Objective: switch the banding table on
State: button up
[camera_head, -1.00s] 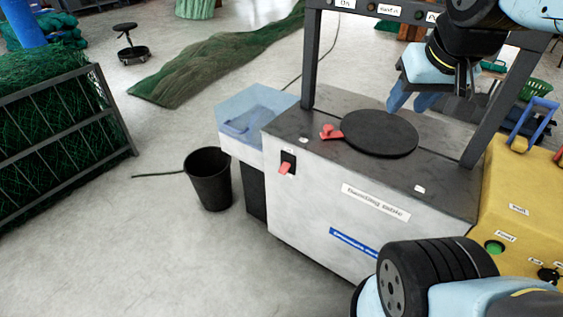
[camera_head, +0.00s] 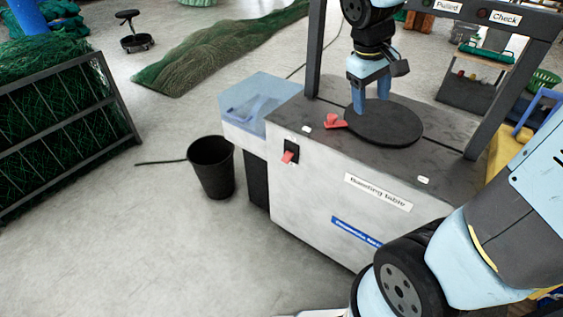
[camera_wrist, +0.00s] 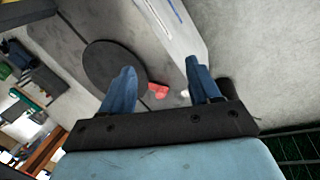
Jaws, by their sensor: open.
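The banding table (camera_head: 330,205) is a white-grey cabinet with a dark top and a "Banding table" label on its front. A red switch lever (camera_head: 289,157) in a black plate sits high on the front face at its left end. A black disc (camera_head: 385,130) lies on the top, with a red piece (camera_head: 335,121) at its left edge. My gripper (camera_head: 371,104) is open and empty, its blue fingers pointing down over the disc's back left part. In the wrist view the fingers stand apart (camera_wrist: 163,78), with the red piece (camera_wrist: 157,91) and disc (camera_wrist: 92,68) beyond.
A dark frame (camera_head: 314,50) with labelled lamps rises over the table. A black bucket (camera_head: 212,170) stands on the floor to the left. Floor in front of the bucket is clear. My arm covers the right side.

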jog(key=w+a+f+n+g+h, duration=0.1)
jog(key=w+a+f+n+h, duration=0.25)
jog(key=w+a+f, duration=0.35)
jog(key=n+t+h, duration=0.5)
jog(key=n+t, duration=0.9)
jog(key=n, duration=0.6)
send_near(285, 160)
jog(key=x, duration=1)
jog(key=shift+w+a+f, duration=0.1)
jog(key=shift+f, duration=0.3)
